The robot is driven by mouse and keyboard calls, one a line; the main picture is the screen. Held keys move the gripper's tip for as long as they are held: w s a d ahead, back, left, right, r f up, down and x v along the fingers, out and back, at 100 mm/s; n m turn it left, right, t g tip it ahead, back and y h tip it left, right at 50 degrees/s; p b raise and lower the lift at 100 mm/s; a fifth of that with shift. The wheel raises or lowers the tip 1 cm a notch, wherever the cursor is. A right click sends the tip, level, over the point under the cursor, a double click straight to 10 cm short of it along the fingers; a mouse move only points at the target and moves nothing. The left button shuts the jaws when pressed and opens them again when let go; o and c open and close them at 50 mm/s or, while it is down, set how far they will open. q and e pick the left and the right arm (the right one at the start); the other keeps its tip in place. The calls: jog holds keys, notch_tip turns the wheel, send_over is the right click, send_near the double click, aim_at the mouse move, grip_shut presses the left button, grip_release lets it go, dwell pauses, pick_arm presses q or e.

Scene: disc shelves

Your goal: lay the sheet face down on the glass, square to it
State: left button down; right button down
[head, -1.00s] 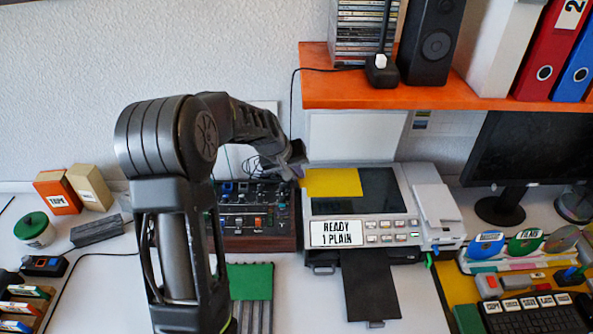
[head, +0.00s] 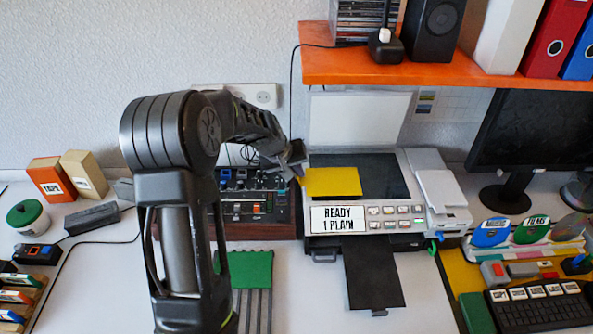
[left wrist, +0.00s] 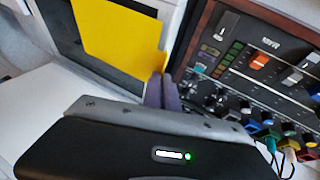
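The yellow sheet (head: 333,182) is over the front left part of the copier's dark glass (head: 384,172). It also shows in the left wrist view (left wrist: 116,38), close above the glass or on it; I cannot tell which. Dark glass shows behind it and to its right. My left gripper (head: 299,174) is at the sheet's left edge, its fingers together at a corner of the sheet in the left wrist view (left wrist: 161,88). It appears shut on the sheet. The copier's display (head: 338,219) reads READY, 1 PLAIN. My right gripper is not in view.
The raised white lid (head: 358,120) stands behind the glass. A mixer panel (head: 258,208) with knobs sits close to the left. An orange shelf (head: 420,73) hangs above. A dark output tray (head: 373,275) juts out in front.

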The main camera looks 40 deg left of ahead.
pick_arm(q)
jog(key=shift+f+b, duration=0.6)
jog(key=shift+f, duration=0.05)
jog(key=c, duration=1.6)
grip_release()
jog(key=shift+r, duration=0.1)
jog(key=shift+r, duration=0.1)
jog(key=v, duration=0.7)
jog(key=shift+s+r, duration=0.2)
